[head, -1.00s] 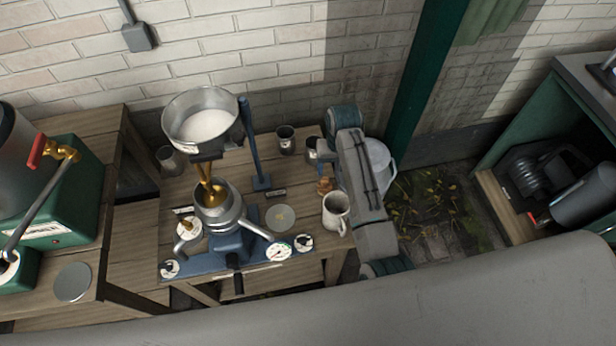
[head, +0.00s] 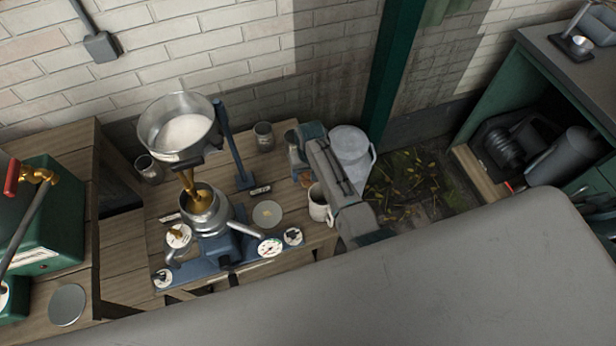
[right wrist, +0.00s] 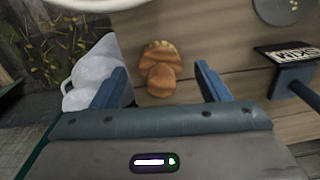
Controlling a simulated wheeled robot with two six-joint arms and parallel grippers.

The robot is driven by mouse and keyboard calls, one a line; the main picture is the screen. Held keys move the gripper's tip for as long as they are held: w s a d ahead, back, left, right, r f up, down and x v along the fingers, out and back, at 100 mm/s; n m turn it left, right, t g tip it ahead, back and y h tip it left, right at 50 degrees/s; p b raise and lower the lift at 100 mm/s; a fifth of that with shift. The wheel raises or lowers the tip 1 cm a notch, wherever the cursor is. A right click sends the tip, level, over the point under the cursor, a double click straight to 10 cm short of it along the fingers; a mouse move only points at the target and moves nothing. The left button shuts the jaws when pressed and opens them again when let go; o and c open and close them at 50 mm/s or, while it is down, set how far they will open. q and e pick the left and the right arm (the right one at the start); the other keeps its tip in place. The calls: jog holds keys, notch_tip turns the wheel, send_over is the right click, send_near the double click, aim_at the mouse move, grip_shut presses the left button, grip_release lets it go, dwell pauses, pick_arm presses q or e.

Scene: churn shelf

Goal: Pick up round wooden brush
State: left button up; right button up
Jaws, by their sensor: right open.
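The round wooden brush (right wrist: 160,68) lies on the wooden table, seen in the right wrist view between the two blue fingers of my right gripper (right wrist: 161,86). The gripper is open and the brush looks unheld; I cannot tell the exact height gap. In the head view only a small brown part of the brush (head: 304,178) shows beside the right gripper (head: 303,145), which hides the rest. My left gripper is not in view.
A cream mug (head: 319,205) stands close in front of the brush. A grey milk can (head: 350,150) stands right of the table. The separator with its bowl (head: 178,128) is to the left. A metal cup (head: 264,136) and small sign (head: 260,189) stand nearby.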

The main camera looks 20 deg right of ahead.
jog(key=shift+f, duration=0.3)
jog(key=shift+c, duration=0.4)
jog(key=c, duration=1.1)
notch_tip(320, 180, up, 10)
jog(key=shift+r+b, duration=0.1)
jog(key=shift+b, duration=0.4)
jog(key=o, duration=0.5)
jog(key=shift+c, duration=1.6)
